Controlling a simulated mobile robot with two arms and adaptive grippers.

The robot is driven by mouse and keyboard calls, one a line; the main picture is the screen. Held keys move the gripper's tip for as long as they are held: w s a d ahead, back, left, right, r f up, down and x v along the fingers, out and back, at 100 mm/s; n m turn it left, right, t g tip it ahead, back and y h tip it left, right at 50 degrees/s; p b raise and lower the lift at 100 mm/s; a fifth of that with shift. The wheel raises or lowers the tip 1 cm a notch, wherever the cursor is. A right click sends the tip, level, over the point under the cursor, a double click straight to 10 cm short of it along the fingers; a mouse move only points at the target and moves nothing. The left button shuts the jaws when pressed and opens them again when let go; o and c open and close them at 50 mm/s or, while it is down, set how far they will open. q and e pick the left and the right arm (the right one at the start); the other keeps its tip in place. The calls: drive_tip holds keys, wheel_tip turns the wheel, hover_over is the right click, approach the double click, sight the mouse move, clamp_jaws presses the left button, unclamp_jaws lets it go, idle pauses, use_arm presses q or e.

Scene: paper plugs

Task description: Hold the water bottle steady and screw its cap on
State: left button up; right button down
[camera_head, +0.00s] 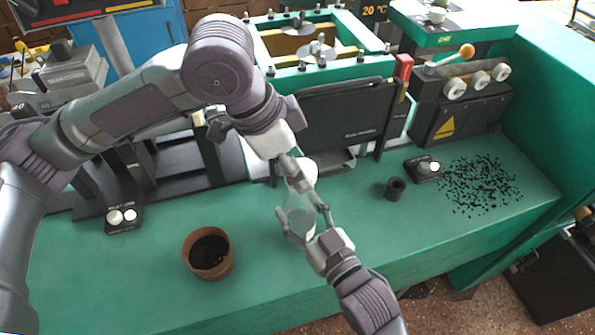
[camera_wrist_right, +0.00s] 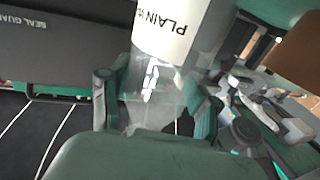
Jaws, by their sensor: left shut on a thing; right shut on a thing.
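The clear water bottle (camera_head: 297,211) is hard to make out in the head view, standing near the bench's front middle. In the right wrist view its white label (camera_wrist_right: 172,30) reads "PLAIN". My right gripper (camera_head: 305,222) is shut around the bottle from the front; its fingers also show either side of the clear body in the wrist view (camera_wrist_right: 155,105). My left gripper (camera_head: 299,183) reaches down from above, shut at the bottle's top. The cap appears to be between its fingers but is hidden, so I cannot tell how it sits on the neck.
A brown round pot (camera_head: 207,256) with dark contents stands left on the green bench (camera_head: 150,290). A small black cup (camera_head: 395,189), a knob box (camera_head: 423,169) and scattered black bits (camera_head: 480,185) lie right. Machines (camera_head: 342,120) line the back. The bench's front edge is near.

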sight(300, 218)
use_arm(q)
drive_tip(key=shift+f, duration=0.65)
drive_tip(key=shift+f, duration=0.9)
drive_tip(key=shift+f, duration=0.55)
